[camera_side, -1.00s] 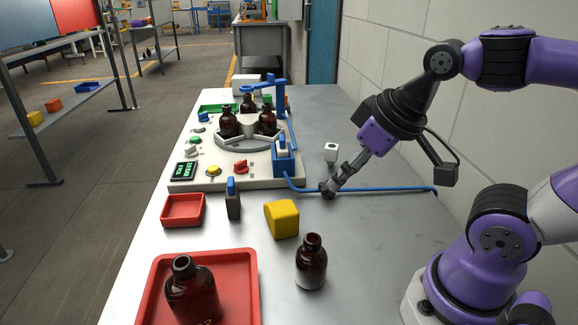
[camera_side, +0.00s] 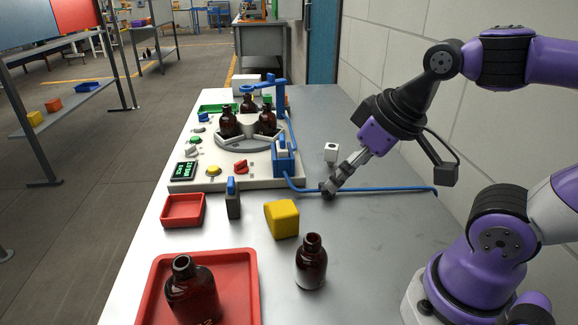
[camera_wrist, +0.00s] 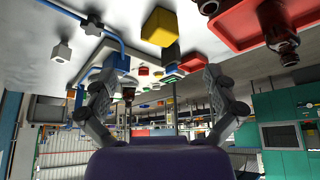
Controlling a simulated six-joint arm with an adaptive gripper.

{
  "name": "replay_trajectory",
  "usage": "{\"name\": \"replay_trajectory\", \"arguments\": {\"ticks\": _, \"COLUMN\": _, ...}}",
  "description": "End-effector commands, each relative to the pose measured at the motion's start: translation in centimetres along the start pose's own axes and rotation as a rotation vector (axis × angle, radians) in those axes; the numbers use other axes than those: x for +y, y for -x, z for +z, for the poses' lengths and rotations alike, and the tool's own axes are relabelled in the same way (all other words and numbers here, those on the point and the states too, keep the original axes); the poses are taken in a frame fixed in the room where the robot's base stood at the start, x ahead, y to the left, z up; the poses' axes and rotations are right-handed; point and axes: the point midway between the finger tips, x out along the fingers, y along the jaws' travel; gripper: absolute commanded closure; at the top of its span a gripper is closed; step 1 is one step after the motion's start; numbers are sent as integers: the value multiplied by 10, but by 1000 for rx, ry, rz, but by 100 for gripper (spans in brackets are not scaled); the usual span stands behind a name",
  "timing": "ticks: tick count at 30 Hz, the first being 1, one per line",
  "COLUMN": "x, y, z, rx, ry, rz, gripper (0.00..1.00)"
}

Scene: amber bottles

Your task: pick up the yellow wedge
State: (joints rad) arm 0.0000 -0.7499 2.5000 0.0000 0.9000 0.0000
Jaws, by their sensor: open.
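The yellow wedge (camera_side: 281,219) lies on the grey table in the side view, left of and nearer the camera than my gripper (camera_side: 328,190). It looks like a yellow block with a sloping face. In the wrist view the yellow wedge (camera_wrist: 160,27) shows at the top middle, beyond the fingertips. My gripper (camera_wrist: 152,82) has its two fingers spread apart with nothing between them. In the side view its tips are low over the table by the blue hose, clear of the wedge.
A brown bottle (camera_side: 311,263) stands right of the wedge. A dark block with a blue top (camera_side: 233,200) stands left of it. A red tray (camera_side: 249,262) holds another bottle. A small red tray (camera_side: 183,209), a blue hose (camera_side: 375,189) and a white cube (camera_side: 331,152) are also near.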

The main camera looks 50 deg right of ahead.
Motion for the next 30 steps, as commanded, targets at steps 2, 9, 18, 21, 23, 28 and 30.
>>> {"name": "replay_trajectory", "arguments": {"ticks": 2, "x": 0, "y": 0, "z": -1, "rx": -2, "ry": -2, "rz": 0, "gripper": 0}}
{"name": "replay_trajectory", "arguments": {"ticks": 9, "x": 1, "y": -7, "z": -34, "rx": -124, "ry": -135, "rz": 11, "gripper": 0}}
{"name": "replay_trajectory", "arguments": {"ticks": 18, "x": 6, "y": -65, "z": -93, "rx": -384, "ry": -446, "rz": 90, "gripper": 0}}
{"name": "replay_trajectory", "arguments": {"ticks": 21, "x": 7, "y": -84, "z": -101, "rx": -438, "ry": -511, "rz": 117, "gripper": 0}}
{"name": "replay_trajectory", "arguments": {"ticks": 23, "x": 7, "y": -92, "z": -103, "rx": -458, "ry": -538, "rz": 129, "gripper": 0}}
{"name": "replay_trajectory", "arguments": {"ticks": 28, "x": 8, "y": -111, "z": -99, "rx": -484, "ry": -568, "rz": 144, "gripper": 0}}
{"name": "replay_trajectory", "arguments": {"ticks": 30, "x": 8, "y": -121, "z": -94, "rx": -484, "ry": -568, "rz": 144, "gripper": 0}}
